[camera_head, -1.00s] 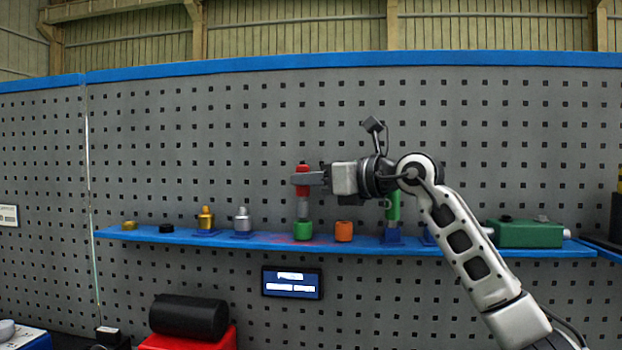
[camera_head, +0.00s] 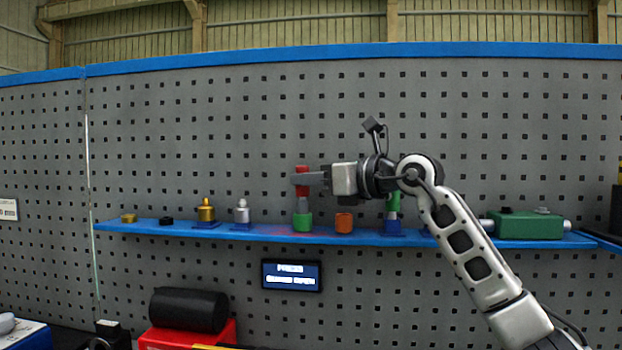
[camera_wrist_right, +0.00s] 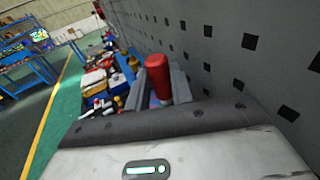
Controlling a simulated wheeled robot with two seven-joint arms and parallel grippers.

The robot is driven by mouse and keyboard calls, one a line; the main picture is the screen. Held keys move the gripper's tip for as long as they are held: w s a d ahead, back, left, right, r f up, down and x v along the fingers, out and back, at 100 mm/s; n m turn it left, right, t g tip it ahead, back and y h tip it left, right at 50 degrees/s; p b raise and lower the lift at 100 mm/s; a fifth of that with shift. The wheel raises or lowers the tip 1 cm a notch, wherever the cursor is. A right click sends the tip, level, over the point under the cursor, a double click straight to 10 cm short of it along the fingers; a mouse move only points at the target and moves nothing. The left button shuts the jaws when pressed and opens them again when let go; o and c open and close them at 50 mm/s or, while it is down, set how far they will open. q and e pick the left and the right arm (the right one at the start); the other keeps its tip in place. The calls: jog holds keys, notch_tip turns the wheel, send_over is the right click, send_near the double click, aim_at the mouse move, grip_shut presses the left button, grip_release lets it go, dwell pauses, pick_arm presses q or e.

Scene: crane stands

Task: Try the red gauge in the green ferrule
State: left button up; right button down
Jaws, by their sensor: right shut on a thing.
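The red gauge (camera_head: 301,190) has a red handle and a grey lower shaft, and stands upright over the green ferrule (camera_head: 302,222) on the blue shelf. Its lower end meets the ferrule's top; how deep it sits inside I cannot tell. My right gripper (camera_head: 309,179) reaches in from the right and is shut on the gauge's red handle. In the right wrist view the red handle (camera_wrist_right: 157,78) shows between the grey fingers. My left gripper is not in view.
The blue shelf (camera_head: 270,235) also holds an orange ferrule (camera_head: 344,222) just right of the green one, gold (camera_head: 206,212) and silver (camera_head: 242,213) pieces to the left, a green gauge (camera_head: 393,205) under my wrist and a green box (camera_head: 529,225) at right. A pegboard (camera_head: 250,130) stands behind.

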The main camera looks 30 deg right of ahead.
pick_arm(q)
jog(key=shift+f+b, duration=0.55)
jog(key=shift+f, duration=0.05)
pick_arm(e)
jog(key=shift+f, duration=0.75)
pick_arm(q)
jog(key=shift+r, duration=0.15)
pick_arm(e)
jog(key=shift+r, duration=0.15)
jog(key=shift+r+p, duration=0.3)
jog(key=shift+p, duration=0.1)
jog(key=shift+r, duration=0.2)
notch_tip(320, 180, up, 2)
jog(key=shift+r+p, duration=0.1)
jog(key=shift+p, duration=1.1)
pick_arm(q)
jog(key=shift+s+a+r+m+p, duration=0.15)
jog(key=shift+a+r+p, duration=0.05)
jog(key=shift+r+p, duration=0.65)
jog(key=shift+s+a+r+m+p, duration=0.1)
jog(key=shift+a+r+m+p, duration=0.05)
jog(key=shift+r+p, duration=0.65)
pick_arm(e)
jog(key=shift+r, duration=1.65)
